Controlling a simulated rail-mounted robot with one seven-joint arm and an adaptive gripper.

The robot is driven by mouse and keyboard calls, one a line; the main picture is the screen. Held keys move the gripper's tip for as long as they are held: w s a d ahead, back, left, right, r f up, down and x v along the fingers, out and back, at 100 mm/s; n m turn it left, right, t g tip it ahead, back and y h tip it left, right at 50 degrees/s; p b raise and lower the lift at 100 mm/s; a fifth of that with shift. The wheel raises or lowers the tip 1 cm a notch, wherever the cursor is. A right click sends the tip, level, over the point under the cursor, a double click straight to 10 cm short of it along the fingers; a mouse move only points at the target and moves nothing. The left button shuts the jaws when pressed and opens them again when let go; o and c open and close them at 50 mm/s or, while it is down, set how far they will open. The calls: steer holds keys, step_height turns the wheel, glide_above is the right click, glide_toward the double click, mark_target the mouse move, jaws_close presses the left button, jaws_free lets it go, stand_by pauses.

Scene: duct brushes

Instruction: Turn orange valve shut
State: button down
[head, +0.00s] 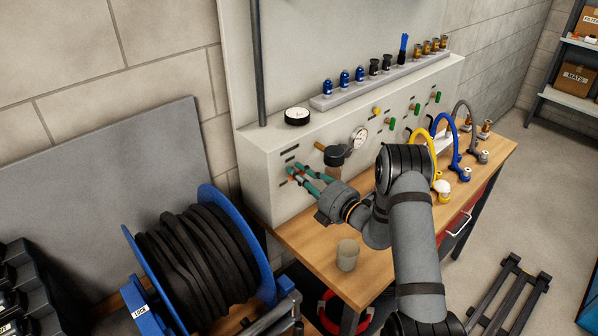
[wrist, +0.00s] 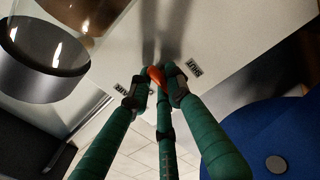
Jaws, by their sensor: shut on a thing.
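The orange valve (wrist: 155,74) shows in the wrist view as a small orange handle on the pale panel face, between two small dark labels. My gripper (head: 297,175) has green fingers and reaches to the left end of the panel front in the head view. In the wrist view its dark fingertips (wrist: 156,90) close around the orange handle from both sides, with a third finger below. The gripper is shut on it. The fingers hide most of the handle, and I cannot tell its exact turn angle.
A dark-capped clear bowl (head: 336,158) and a gauge (head: 359,137) sit right of my gripper on the panel (head: 262,160). A blue hose reel (head: 205,245) stands close on the left. Yellow and blue hoses (head: 447,139) arch at right.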

steer(key=shift+r, duration=0.1)
stand_by(0.3)
steer(key=c, duration=1.7)
jaws_free()
steer(key=shift+a, duration=0.1)
steer(key=shift+c, duration=0.2)
steer(key=shift+o, duration=0.5)
steer(key=v, duration=1.2)
steer(key=x, duration=1.2)
steer(key=shift+w, duration=0.1)
